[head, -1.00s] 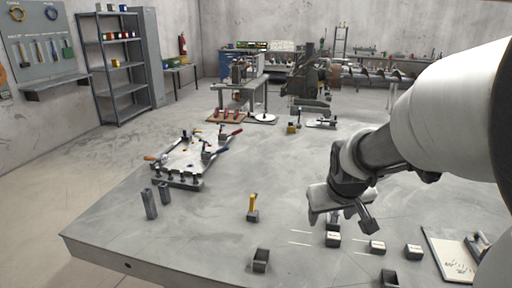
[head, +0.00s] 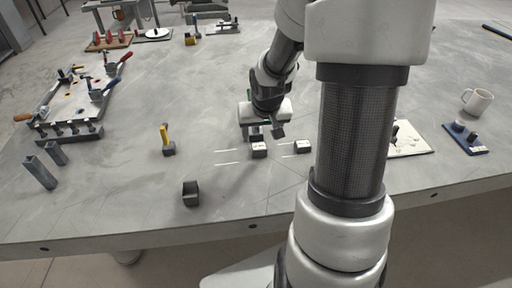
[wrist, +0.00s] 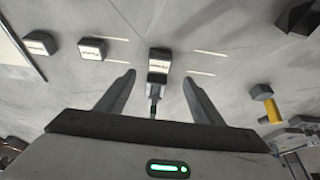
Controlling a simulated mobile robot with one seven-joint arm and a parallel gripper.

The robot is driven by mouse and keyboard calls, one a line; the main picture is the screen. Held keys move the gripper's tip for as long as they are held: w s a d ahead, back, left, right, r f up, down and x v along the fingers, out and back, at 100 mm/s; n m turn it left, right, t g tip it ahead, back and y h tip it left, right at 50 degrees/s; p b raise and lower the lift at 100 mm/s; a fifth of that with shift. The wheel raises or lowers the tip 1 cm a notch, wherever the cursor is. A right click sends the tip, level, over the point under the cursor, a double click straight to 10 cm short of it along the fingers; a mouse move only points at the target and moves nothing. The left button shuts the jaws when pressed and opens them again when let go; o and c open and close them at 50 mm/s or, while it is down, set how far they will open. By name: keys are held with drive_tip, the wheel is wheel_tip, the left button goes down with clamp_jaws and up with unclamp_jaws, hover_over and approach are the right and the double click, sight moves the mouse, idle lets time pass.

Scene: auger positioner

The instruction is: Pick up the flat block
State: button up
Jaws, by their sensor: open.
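A small dark block with a white label (wrist: 159,62) lies between and just ahead of the fingertips of my gripper (wrist: 158,78) in the wrist view. A grey piece and a thin upright part show close behind it. Two similar labelled blocks, one nearer (wrist: 92,48) and one farther (wrist: 38,43), lie to its left. I cannot read the labels or tell which is the flat block. In the head view my gripper (head: 262,131) is low over the table, just behind the labelled block (head: 259,150). It is open and holds nothing I can see.
An open dark box (head: 191,193) and a yellow-handled tool (head: 167,140) stand to the left. Two grey posts (head: 40,172) and a clamp fixture (head: 75,110) are farther left. A white board (head: 410,139), a blue tray (head: 465,138) and a mug (head: 477,101) are right. White lines flank the centre block.

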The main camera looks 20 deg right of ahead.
sight(259, 146)
drive_tip(key=shift+b+x, duration=1)
drive_tip(key=shift+x, duration=2.7)
drive_tip(key=shift+s, duration=0.15)
drive_tip(key=shift+c, duration=0.2)
